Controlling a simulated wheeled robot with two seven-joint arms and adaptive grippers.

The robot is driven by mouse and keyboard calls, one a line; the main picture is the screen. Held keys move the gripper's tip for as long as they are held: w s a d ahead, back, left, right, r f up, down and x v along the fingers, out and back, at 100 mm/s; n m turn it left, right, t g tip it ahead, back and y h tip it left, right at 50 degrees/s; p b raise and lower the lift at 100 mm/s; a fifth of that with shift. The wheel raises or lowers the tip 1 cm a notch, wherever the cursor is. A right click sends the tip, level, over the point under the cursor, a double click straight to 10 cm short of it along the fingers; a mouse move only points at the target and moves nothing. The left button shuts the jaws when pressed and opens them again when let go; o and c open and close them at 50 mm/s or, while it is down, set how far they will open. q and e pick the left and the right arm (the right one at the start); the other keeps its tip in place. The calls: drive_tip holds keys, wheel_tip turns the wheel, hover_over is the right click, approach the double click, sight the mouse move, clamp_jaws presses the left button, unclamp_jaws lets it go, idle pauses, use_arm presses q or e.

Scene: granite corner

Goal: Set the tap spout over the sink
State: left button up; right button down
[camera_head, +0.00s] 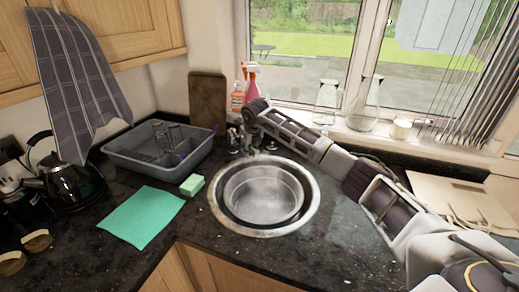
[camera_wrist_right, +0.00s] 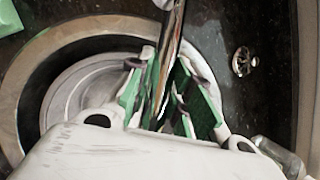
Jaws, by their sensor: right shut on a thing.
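The round metal sink (camera_head: 218,208) is set in the dark granite worktop, with a round metal bowl (camera_head: 262,192) inside it. The tap (camera_head: 235,142) stands at the sink's back edge, partly hidden by my right arm. My right gripper (camera_wrist_right: 170,95) is shut on the shiny metal tap spout (camera_wrist_right: 174,38), which passes between its green-padded fingers. In the right wrist view, the sink rim (camera_wrist_right: 38,58) curves on the left behind the fingers. I cannot tell exactly where the spout's end lies. My left gripper is not in view.
A grey dish tub (camera_head: 128,160), a green sponge (camera_head: 192,185) and a teal cloth (camera_head: 142,215) lie left of the sink. Spray bottles (camera_head: 252,88) stand behind the tap. Glassware (camera_head: 365,108) lines the sill. Boards (camera_head: 445,195) lie at right.

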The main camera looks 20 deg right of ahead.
drive_tip(key=shift+a, duration=0.35)
idle(0.3)
drive_tip(key=c, duration=1.3)
unclamp_jaws()
drive_tip(key=shift+r, duration=0.1)
drive_tip(key=v, duration=1.1)
drive_tip(key=shift+s+r, duration=0.25)
drive_tip(key=shift+r, duration=0.1)
drive_tip(key=shift+r, duration=0.1)
wheel_tip(320, 180, up, 10)
drive_tip(key=p, duration=1)
